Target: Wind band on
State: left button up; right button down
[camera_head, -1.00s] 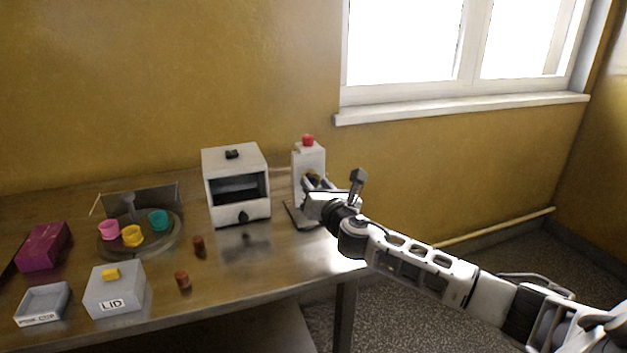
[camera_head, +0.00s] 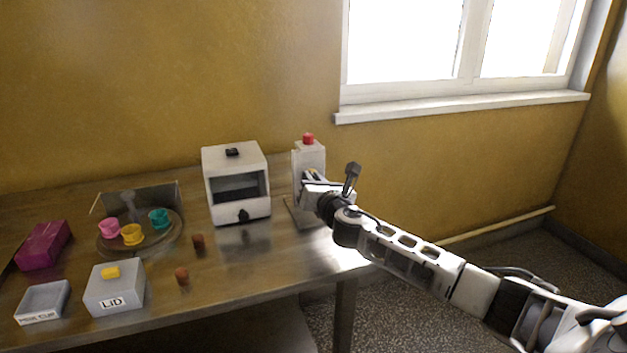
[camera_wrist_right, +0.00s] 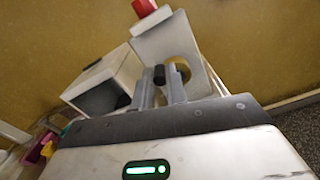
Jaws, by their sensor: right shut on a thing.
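A tall white unit (camera_head: 309,157) with a red button (camera_head: 308,139) on top stands at the table's right end. My right gripper (camera_head: 310,178) is at its front. The fingers of my right gripper (camera_wrist_right: 160,88) are closed around a small dark knob-like piece (camera_wrist_right: 159,75) in front of that face. The fingers partly hide the yellow part. I cannot make out a band. My left gripper is out of view.
A white box machine (camera_head: 236,160) with a dark opening stands left of the unit. Further left are a round tray (camera_head: 150,247) with coloured cups, a LID box (camera_head: 115,285), a cup tray (camera_head: 42,303) and a magenta box (camera_head: 43,245). Two brown cylinders (camera_head: 182,276) stand near the front.

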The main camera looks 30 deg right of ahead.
aim_at(325, 176)
jog(key=d+m, duration=0.1)
jog(key=m, duration=0.3)
jog(key=d+m, duration=0.1)
jog(key=m, duration=0.3)
jog(key=d+m, duration=0.1)
jog(key=m, duration=0.4)
jog(key=shift+s+f+b, duration=0.15)
jog(key=shift+s+b, duration=0.2)
jog(key=shift+b, duration=0.05)
jog(key=m, duration=0.2)
jog(key=shift+s+d+f+m, duration=0.1)
jog(key=shift+d+f+m, duration=0.1)
jog(key=shift+d+m, duration=0.1)
jog(key=m, duration=0.3)
jog(key=shift+d+f+m, duration=0.15)
jog(key=shift+f+m, duration=0.15)
jog(key=shift+f, duration=0.1)
jog(key=shift+d+f+m, duration=0.1)
jog(key=shift+f+m, duration=0.2)
jog(key=shift+m, duration=0.9)
jog(key=shift+f+m+p, duration=0.25)
jog(key=shift+m+p, duration=0.05)
jog(key=shift+m, duration=0.8)
